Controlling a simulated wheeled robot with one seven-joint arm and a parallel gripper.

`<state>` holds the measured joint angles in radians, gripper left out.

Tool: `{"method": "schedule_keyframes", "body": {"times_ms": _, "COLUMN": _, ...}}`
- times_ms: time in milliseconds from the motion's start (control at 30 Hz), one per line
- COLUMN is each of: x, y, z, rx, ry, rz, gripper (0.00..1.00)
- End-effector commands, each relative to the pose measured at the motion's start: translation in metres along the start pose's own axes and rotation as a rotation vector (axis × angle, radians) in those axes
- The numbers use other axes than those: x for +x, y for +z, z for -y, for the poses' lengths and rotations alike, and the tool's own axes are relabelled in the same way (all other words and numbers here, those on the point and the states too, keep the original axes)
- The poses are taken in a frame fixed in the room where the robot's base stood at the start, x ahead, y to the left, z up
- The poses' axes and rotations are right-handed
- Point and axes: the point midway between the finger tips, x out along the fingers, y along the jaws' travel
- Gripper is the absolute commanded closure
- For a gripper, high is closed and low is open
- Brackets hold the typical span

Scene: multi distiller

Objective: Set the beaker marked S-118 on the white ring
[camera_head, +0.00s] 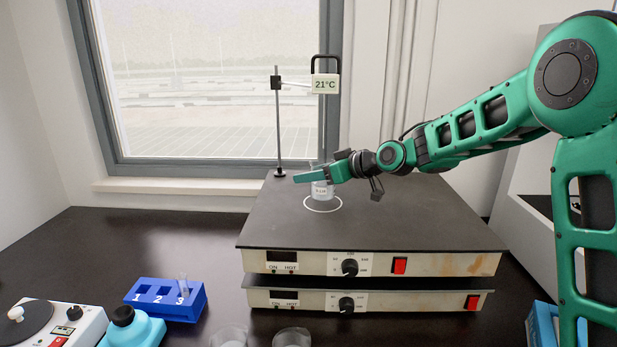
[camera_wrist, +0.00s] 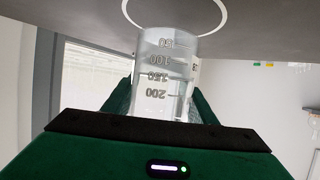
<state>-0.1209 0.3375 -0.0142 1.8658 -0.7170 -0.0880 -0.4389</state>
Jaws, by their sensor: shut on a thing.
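The clear beaker (camera_head: 322,192) is between the fingers of my gripper (camera_head: 319,176), which is shut on it. It looks upright and has a small white label, too small to read surely. The white ring (camera_head: 322,210) is drawn on the dark top of the upper hotplate (camera_head: 420,215). In the head view the beaker overlaps the ring's back part. In the wrist view the beaker (camera_wrist: 165,75) shows its volume marks between the green fingers, its base close to the ring (camera_wrist: 205,24). I cannot tell whether the base touches the plate.
A stand with a thermometer display (camera_head: 325,84) reading 21°C rises behind the beaker. A second hotplate (camera_head: 380,302) lies under the first. A blue numbered rack (camera_head: 190,306), a stirrer (camera_head: 50,325) and two more beakers (camera_head: 292,338) are in front. The plate's right side is clear.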

Motion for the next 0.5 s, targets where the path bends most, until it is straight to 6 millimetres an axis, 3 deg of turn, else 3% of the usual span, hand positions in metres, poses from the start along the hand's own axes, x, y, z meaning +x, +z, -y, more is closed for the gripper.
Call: {"method": "schedule_keyframes", "body": {"times_ms": 500, "x": 0.0025, "y": 0.0057, "z": 0.0002, "rx": -0.001, "ry": 0.0, "rz": -0.001, "gripper": 0.78}}
